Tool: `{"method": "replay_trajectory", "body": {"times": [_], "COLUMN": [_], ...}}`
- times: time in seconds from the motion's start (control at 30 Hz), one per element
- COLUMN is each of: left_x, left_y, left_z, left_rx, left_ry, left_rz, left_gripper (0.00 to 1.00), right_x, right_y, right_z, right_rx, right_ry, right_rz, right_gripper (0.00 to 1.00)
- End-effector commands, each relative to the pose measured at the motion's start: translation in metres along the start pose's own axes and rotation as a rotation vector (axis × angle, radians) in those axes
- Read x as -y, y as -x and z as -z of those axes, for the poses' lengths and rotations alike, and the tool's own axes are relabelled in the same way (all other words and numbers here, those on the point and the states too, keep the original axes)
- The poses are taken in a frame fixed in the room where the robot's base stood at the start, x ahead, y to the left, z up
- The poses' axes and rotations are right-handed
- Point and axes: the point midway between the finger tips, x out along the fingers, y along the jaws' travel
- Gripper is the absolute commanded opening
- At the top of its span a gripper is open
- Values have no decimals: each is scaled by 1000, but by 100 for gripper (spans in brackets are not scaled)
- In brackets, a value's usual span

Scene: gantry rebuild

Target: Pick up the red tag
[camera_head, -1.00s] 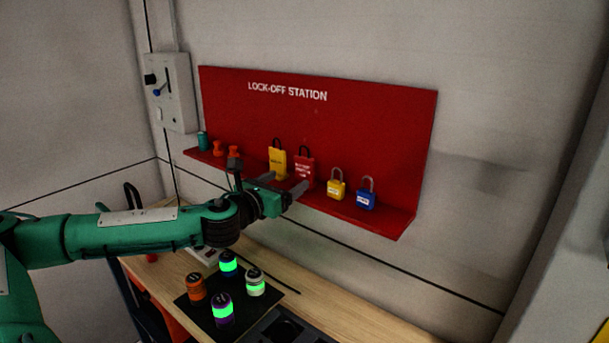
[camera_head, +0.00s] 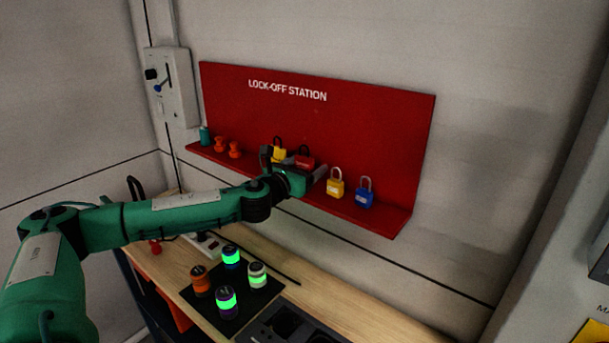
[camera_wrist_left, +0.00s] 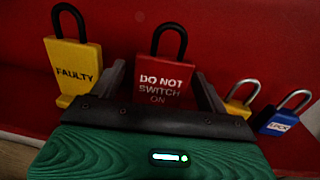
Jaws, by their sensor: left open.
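The red tag (camera_head: 305,157) with a black loop stands on the red shelf of the lock-off station. In the left wrist view the red tag (camera_wrist_left: 165,78) faces me and reads "DO NOT SWITCH ON". My left gripper (camera_head: 302,166) is open in front of it and hides its lower part in the head view. In the wrist view the fingers of my left gripper (camera_wrist_left: 160,88) stand either side of the tag, with gaps between. I cannot tell how far they reach along its sides. My right gripper is not in view.
A yellow "FAULTY" tag (camera_wrist_left: 74,68) is close left of the left finger. A yellow padlock (camera_head: 336,184) and a blue padlock (camera_head: 364,194) stand to the right on the shelf (camera_head: 393,222). Orange items (camera_head: 221,145) are further left. Several cylinders stand on a black mat (camera_head: 252,312) below.

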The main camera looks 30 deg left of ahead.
Motion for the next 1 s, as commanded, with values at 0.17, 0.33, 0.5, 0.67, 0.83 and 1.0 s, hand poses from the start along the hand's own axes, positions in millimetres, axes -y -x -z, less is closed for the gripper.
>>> {"method": "replay_trajectory", "body": {"times": [0.17,0.33,0.5,0.67,0.83,1.0], "left_x": [0,0,0,0,0,0], "left_y": [0,0,0,0,0,1], "left_z": [0,0,0,-1,-10,-35], "left_rx": [0,0,0,0,2,4], "left_ry": [0,0,0,1,0,1], "left_rz": [0,0,0,0,0,0], "left_gripper": [67,33,27,27,27,27], "right_x": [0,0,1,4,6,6], "right_y": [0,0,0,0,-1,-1], "right_z": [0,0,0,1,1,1], "right_rx": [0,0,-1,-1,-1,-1], "right_ry": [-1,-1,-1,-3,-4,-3], "right_rz": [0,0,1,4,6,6], "right_gripper": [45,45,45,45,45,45]}}
